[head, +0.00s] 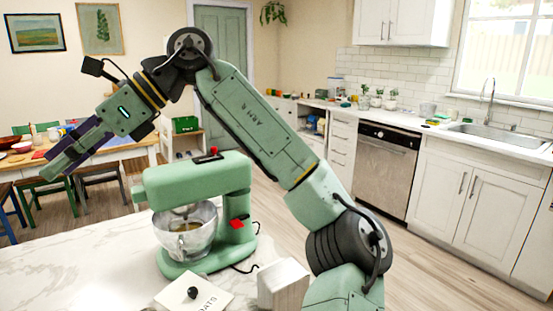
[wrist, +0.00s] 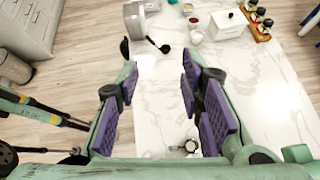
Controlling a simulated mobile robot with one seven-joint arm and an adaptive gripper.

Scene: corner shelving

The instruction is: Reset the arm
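My gripper (head: 62,158) is raised at the left in the head view, above and left of the green stand mixer, pointing down and left. In the wrist view my gripper (wrist: 159,72) has its two purple-padded fingers spread apart. The arm is bent, rising from the lower right to a high elbow and then down to the left.
A green stand mixer (head: 205,190) with a metal bowl (head: 186,229) stands on the marble counter (head: 60,270). A white oats canister (head: 195,292) and a white block (head: 283,284) are near the front. A dining table (head: 110,155) with chairs lies behind at left.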

